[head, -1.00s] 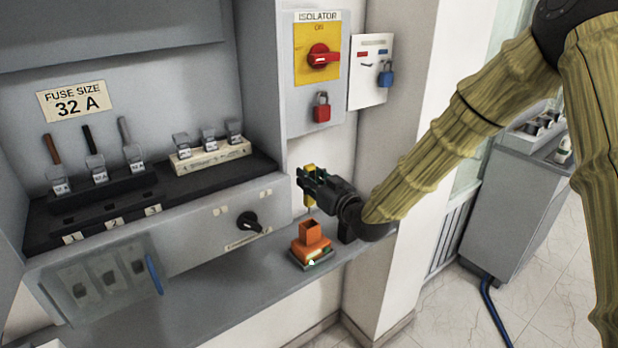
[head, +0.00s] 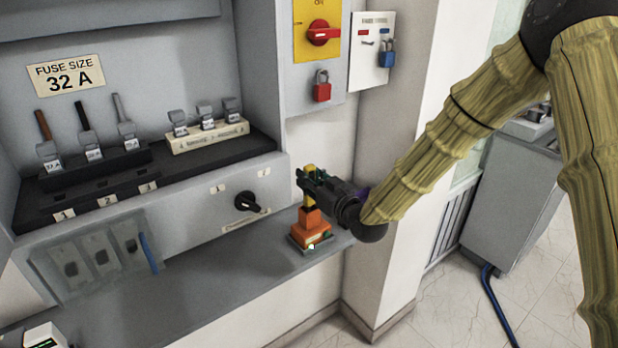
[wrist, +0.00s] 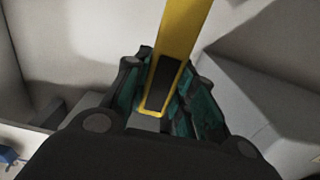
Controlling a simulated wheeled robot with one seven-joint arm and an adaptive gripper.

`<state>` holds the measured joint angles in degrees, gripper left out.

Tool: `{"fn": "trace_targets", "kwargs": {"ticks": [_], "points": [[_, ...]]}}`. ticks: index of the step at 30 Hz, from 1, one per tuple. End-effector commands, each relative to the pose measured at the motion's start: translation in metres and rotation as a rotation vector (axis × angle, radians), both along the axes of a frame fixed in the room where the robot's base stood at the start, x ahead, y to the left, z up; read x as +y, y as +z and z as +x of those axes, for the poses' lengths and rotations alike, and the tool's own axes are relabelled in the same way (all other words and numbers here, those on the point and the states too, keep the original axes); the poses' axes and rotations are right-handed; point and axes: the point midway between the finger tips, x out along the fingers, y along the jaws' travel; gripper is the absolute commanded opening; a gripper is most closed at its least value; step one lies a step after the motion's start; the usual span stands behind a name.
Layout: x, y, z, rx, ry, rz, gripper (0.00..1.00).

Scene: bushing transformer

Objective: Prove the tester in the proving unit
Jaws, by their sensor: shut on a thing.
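The yellow tester (head: 309,201) is upright in my gripper (head: 311,181), at the right end of the grey shelf. The orange proving unit (head: 311,232) stands on the shelf directly below it. The tester's lower end meets the top of the unit's raised square socket; how deep it sits inside is hidden. A small light spot shows on the unit's front. In the wrist view the fingers (wrist: 158,100) are closed around the yellow tester (wrist: 180,40), which has a dark panel on its face.
A black rotary knob (head: 248,202) is on the panel behind. The isolator with red handle (head: 323,33) and a red padlock (head: 321,86) are above. A wall pillar (head: 385,200) stands close on the right.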

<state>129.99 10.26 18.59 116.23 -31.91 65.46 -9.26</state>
Motion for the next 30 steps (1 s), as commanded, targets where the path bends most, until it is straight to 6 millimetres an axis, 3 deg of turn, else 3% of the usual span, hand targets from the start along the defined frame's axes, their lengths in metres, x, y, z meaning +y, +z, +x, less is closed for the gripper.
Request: {"fn": "trace_targets", "kwargs": {"ticks": [15, 30], "points": [[0.0, -0.032, 0.0, 0.0, 0.0, 0.0, 0.0], [0.0, -0.034, 0.0, 0.0, 0.0, 0.0, 0.0]]}}
